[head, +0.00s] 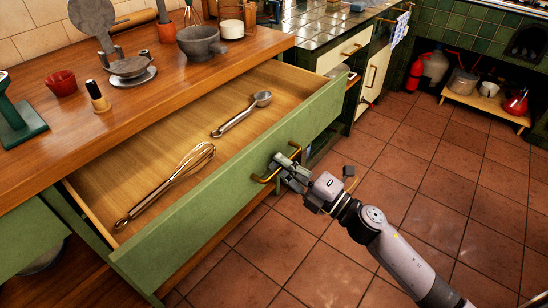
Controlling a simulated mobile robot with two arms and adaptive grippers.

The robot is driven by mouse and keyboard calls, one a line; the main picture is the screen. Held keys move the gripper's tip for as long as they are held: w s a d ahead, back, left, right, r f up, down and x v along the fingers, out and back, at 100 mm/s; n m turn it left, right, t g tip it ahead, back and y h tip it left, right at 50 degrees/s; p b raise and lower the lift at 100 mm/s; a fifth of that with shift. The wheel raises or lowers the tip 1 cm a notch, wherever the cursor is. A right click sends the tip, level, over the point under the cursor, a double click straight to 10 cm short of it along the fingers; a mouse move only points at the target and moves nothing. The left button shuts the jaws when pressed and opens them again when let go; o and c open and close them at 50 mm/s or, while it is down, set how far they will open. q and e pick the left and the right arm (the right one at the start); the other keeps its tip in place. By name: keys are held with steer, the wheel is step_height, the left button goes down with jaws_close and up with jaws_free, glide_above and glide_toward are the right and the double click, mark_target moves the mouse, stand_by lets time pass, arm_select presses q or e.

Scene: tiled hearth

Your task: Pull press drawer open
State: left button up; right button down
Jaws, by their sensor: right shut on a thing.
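The green-fronted press drawer (230,190) stands far out from under the wooden counter. Its light wood inside is in plain view and holds a wire whisk (168,184) and a metal scoop (242,113). A brass handle (262,180) sits on the drawer front. My right gripper (284,166) is at this handle, shut on it, with the arm coming in from the lower right. Its fingers hide part of the handle. My left gripper does not show.
The wooden counter (135,115) above carries a red bowl (62,83), a grey mortar (200,42) and a metal press (128,66). Tiled floor (410,150) is clear to the right. A low wooden stand (486,104) with pots is at the far right.

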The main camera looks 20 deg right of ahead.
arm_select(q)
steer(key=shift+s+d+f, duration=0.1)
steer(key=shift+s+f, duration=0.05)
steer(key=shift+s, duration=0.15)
arm_select(e)
steer(key=shift+s+d, duration=0.4)
steer(key=shift+s, duration=0.15)
steer(key=c, duration=1.7)
jaws_free()
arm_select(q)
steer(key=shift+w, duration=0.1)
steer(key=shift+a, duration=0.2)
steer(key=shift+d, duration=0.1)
arm_select(e)
steer(key=v, duration=1.2)
